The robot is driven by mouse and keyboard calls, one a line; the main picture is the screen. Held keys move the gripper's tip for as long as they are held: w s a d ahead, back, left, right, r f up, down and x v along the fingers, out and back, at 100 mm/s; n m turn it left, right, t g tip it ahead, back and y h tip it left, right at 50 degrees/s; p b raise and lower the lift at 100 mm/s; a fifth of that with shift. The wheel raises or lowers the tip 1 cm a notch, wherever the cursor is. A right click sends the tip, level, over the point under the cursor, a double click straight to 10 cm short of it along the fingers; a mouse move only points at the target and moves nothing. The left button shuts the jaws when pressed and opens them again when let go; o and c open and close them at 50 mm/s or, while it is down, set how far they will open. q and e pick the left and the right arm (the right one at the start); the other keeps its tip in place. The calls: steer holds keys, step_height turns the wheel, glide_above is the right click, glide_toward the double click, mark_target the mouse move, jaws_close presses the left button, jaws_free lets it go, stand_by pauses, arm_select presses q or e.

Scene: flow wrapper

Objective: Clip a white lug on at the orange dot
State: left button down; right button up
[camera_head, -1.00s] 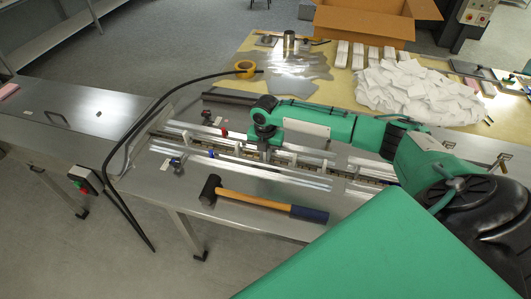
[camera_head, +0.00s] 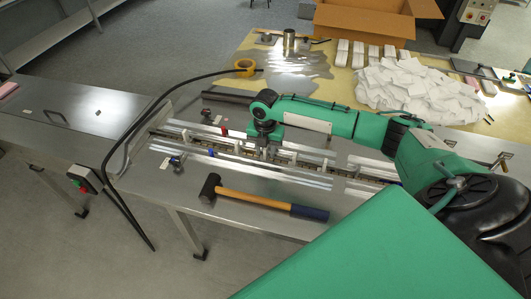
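My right gripper (camera_head: 264,151) points straight down over the long conveyor channel on the steel table. Its fingers are small and partly merge with the rails behind, so I cannot tell whether they are open or hold a lug. White lugs stand up along the chain in the channel: one (camera_head: 237,147) is just left of the gripper and another (camera_head: 281,154) is just right of it. I cannot make out the orange dot; the gripper or rails may hide it. My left gripper is not in view.
A hammer (camera_head: 240,197) lies on the table in front of the channel. A black hose (camera_head: 136,128) crosses the left end. My green arm covers the channel's right part.

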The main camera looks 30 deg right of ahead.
step_height(320, 180, up, 12)
steer(key=b, duration=0.2)
steer(key=shift+s, duration=0.1)
stand_by(0.5)
